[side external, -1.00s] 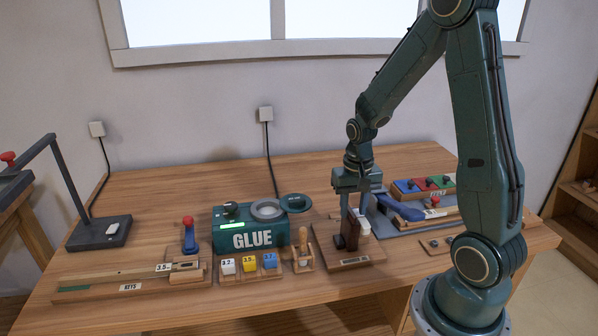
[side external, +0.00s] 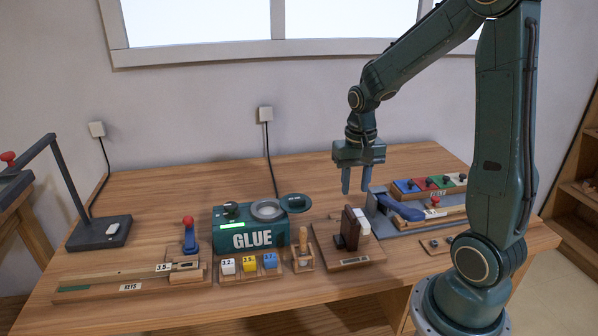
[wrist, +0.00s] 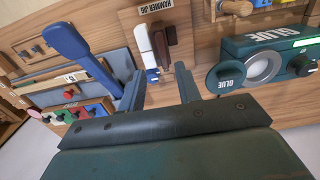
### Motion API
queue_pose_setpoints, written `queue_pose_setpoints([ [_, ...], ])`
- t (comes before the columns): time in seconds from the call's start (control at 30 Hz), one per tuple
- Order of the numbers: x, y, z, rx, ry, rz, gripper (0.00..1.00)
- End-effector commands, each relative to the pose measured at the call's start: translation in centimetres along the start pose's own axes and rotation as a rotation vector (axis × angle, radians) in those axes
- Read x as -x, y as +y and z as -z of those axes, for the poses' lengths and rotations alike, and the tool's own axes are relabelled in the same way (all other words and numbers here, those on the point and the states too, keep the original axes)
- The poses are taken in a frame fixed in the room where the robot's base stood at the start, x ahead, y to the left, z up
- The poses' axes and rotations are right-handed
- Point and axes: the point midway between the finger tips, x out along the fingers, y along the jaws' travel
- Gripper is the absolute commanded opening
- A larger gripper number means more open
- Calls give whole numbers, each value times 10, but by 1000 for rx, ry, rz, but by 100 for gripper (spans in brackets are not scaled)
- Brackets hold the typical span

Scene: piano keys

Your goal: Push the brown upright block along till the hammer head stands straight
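The brown upright block (side external: 350,229) stands on the wooden hammer jig (side external: 348,262) at the front of the table. The white hammer head (side external: 362,222) is right beside it and looks slightly tilted; I cannot tell exactly how straight it stands. In the wrist view, the white head (wrist: 144,42) is next to the dark brown block (wrist: 172,36), below the jig's label. My gripper (side external: 356,190) is above and behind the jig, clear of the block. Its two fingers are apart with nothing between them, also in the wrist view (wrist: 158,78).
A green glue machine (side external: 250,228) stands left of the jig, with a wooden-handled tool (side external: 303,248) between them. A blue-handled press (side external: 400,206) and coloured blocks (side external: 425,185) are to the right. Numbered blocks (side external: 249,265) sit at the front. The table behind is clear.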

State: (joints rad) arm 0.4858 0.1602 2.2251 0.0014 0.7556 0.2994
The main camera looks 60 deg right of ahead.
Motion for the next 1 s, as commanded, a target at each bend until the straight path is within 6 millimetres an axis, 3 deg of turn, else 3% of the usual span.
queue_pose_setpoints([
  [0.2, 37, 0, 1, -1, 4, 1, 34],
  [0.4, 59, 0, 0, -1, 1, -1, 34],
  [0.6, 69, 1, 0, -1, 0, -1, 34],
  [1.0, 70, 0, -1, 3, 2, -1, 34],
])
